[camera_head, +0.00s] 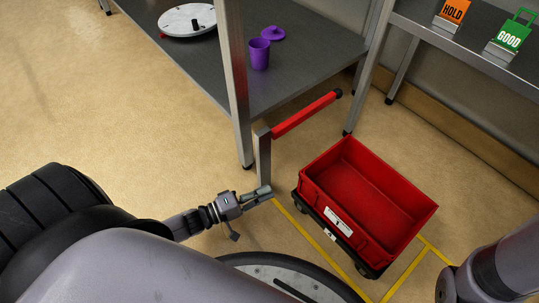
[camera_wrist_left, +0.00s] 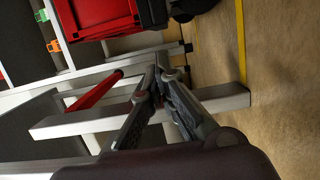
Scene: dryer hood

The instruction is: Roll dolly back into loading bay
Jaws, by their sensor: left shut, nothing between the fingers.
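The dolly is a low black wheeled base (camera_head: 299,204) carrying a red crate (camera_head: 398,224), which looks empty. Yellow floor tape (camera_head: 312,240) runs along the dolly's near left side, with more tape by its lower right corner. My left gripper (camera_head: 265,192) is shut and empty, low beside a grey post (camera_head: 264,160) topped by a red bar (camera_head: 305,115), left of the dolly. In the left wrist view the fingers (camera_wrist_left: 160,68) lie close to the post (camera_wrist_left: 200,104); I cannot tell whether they touch. The crate (camera_wrist_left: 95,12) is beyond them. My right gripper is out of view.
A grey metal shelf (camera_head: 310,65) stands behind the post, holding a purple cup (camera_head: 259,55), a purple lid (camera_head: 273,33) and a white disc (camera_head: 188,19). Another shelf at the right holds HOLD (camera_head: 452,13) and GOOD (camera_head: 509,36) signs. Open floor (camera_head: 90,110) lies left.

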